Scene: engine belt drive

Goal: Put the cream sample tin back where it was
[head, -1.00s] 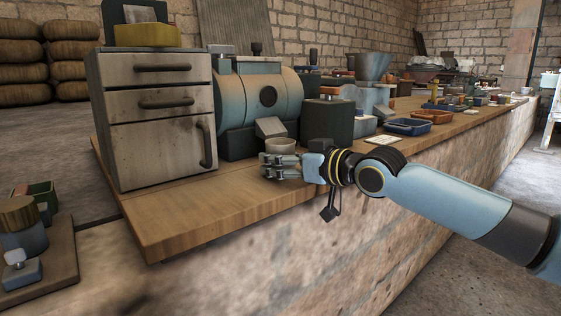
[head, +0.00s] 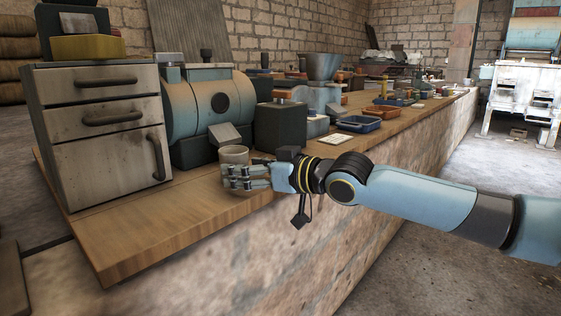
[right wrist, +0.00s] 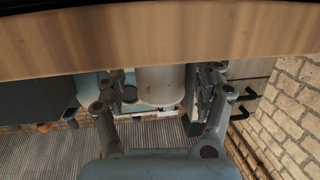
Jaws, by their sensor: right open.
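The cream sample tin (head: 234,155) is a small round tin standing upright on the wooden bench top, in front of the blue machine. In the right wrist view the tin (right wrist: 160,86) is between the two fingers of my right gripper (right wrist: 162,92). In the head view my right gripper (head: 240,177) reaches in from the right at the tin and partly covers its lower side. The gripper is open, with a small gap on the finger sides of the tin. My left gripper is not in view.
A metal drawer cabinet (head: 105,140) stands left of the tin, and the rounded blue machine (head: 208,100) is behind it. A dark box (head: 281,127) is close on the right. A white card (head: 334,137) and blue tray (head: 360,124) lie farther along. The bench's front left top (head: 140,235) is clear.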

